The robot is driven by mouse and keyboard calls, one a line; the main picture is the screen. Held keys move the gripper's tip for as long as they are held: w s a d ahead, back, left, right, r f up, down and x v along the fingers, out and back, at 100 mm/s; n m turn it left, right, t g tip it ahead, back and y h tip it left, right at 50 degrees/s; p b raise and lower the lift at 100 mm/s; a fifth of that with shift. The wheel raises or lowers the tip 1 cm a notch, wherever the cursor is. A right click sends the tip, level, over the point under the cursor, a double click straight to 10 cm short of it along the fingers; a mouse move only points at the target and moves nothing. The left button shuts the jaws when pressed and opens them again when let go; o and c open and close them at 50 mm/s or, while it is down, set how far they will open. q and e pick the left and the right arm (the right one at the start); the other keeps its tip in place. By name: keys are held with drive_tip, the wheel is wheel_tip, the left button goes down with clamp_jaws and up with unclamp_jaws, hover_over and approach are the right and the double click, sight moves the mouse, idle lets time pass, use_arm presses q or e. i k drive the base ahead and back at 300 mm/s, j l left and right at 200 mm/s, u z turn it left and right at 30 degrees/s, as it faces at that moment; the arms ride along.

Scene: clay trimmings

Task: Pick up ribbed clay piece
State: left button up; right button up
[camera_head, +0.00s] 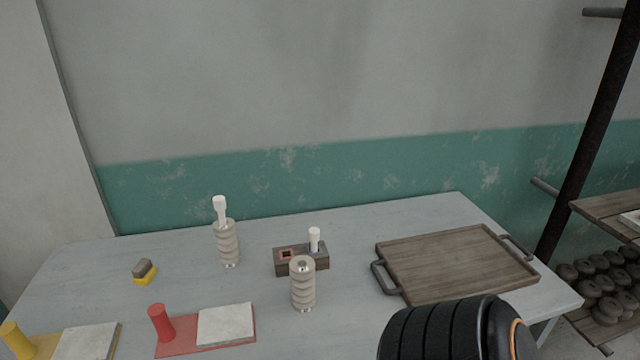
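Two beige ribbed clay pieces stand upright on the grey table. One ribbed clay piece (303,285) is near the middle, in front of a small dark wooden block. The other ribbed clay piece (228,244) is farther back to the left, with a white, narrow-necked piece (220,210) standing up from its top. Neither gripper shows in the head view. A black ribbed part with an orange edge, which seems to be my own arm, shows at the bottom right.
The wooden block (288,268) holds a white peg (314,240) and has a reddish square opening. A wooden tray (455,265) with metal handles lies on the right. A red mat (180,349) with a red cylinder (161,322), a yellow cylinder (16,339) and a sponge-like block (144,271) are left.

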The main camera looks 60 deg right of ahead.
sight(302, 270)
drive_tip(key=k+l, duration=0.3)
drive_tip(key=l, duration=0.15)
drive_tip(key=k+l, duration=0.6)
drive_tip(key=l, duration=0.25)
drive_tip(key=i, duration=0.5)
